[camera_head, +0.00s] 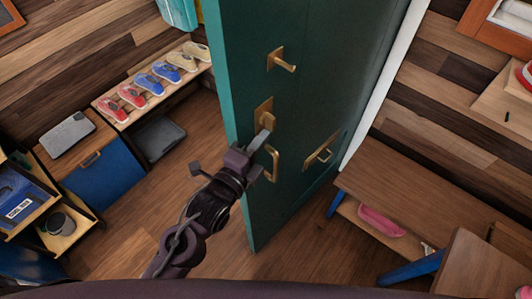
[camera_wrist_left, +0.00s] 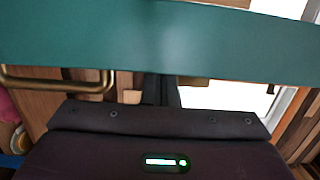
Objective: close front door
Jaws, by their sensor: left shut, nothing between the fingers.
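The green front door (camera_head: 300,110) stands open in the middle of the head view, its free edge toward me. It carries a brass knob (camera_head: 284,62), a brass latch plate and pull handle (camera_head: 272,163), and a brass mail slot (camera_head: 322,150). My left gripper (camera_head: 264,137) is shut and empty at the door face, close to the latch plate and pull handle. I cannot tell if it touches. In the left wrist view the door (camera_wrist_left: 200,42) fills the top as a wide band, with a brass handle (camera_wrist_left: 60,80) at left. My right gripper is not in view.
A shoe shelf (camera_head: 150,105) with several shoes stands left of the door. A blue bin (camera_head: 103,177) and low shelves are at far left. A wooden bench (camera_head: 420,190) with a pink item beneath stands right of the door. Bare floor (camera_head: 205,145) lies left of the door.

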